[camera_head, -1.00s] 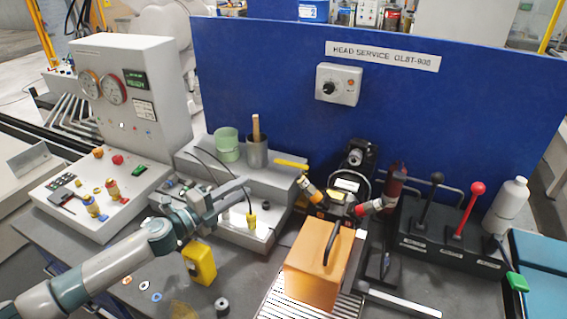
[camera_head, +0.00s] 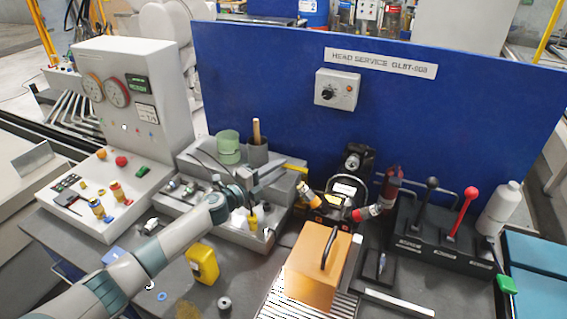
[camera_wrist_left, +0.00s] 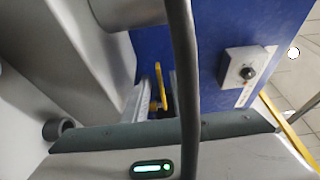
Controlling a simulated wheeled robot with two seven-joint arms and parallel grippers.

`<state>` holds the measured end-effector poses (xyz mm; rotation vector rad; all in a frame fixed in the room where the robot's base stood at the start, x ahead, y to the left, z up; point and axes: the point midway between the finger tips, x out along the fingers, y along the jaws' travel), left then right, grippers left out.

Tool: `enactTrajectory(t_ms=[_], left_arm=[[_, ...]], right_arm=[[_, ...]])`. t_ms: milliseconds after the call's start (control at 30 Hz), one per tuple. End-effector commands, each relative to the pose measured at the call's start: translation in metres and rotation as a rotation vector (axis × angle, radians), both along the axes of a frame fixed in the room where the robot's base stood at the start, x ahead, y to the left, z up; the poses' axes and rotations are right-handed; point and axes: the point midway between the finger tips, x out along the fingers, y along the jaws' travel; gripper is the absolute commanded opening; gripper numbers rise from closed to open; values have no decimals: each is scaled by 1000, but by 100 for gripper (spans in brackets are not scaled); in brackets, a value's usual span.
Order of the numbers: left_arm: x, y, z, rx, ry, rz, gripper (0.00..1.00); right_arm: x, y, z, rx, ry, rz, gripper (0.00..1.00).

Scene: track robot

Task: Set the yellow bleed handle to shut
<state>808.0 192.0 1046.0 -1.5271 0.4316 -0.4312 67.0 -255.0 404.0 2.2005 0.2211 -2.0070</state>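The yellow bleed handle (camera_head: 297,168) is a short bar by the grey stepped block, in front of the blue panel. Its near part is hidden by my left gripper (camera_head: 284,176) in the head view. The left gripper's two grey fingers are apart and reach right up to the handle. In the left wrist view the yellow handle (camera_wrist_left: 159,80) shows upright beyond the gripper body, beside a light grey finger. A grey curved bar hides part of that view, so I cannot tell whether a finger touches the handle. My right gripper is not in view.
A green cup (camera_head: 228,145) and a grey cup (camera_head: 258,151) stand on the block behind the arm. Hose couplings (camera_head: 365,212), an orange box (camera_head: 312,268) and a lever unit (camera_head: 428,230) lie to the right.

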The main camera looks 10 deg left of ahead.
Motion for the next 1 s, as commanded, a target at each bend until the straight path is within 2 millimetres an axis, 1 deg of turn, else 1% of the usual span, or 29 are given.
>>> enactTrajectory(t_ms=[33, 200, 333, 600, 633, 667, 700, 733, 1000], left_arm=[[6, -3, 1, -2, 0, 1, 24], [17, -10, 1, -1, 0, 1, 24], [21, -12, 0, -1, 1, 0, 24], [21, -13, 0, 0, 0, 0, 24], [21, -13, 0, 0, 0, 0, 22], [21, -13, 0, 0, 0, 0, 15], [21, -12, 0, 0, 0, 0, 5], [21, -12, 0, 0, 0, 0, 0], [21, -12, -1, 0, 0, 0, 0]], right_arm=[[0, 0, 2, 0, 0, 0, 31], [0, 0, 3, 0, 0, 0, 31], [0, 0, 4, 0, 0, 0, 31], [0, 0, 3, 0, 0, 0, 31], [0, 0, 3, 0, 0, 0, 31], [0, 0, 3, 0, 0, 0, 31], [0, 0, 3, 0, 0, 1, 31], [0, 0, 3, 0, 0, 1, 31], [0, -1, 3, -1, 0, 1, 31]])
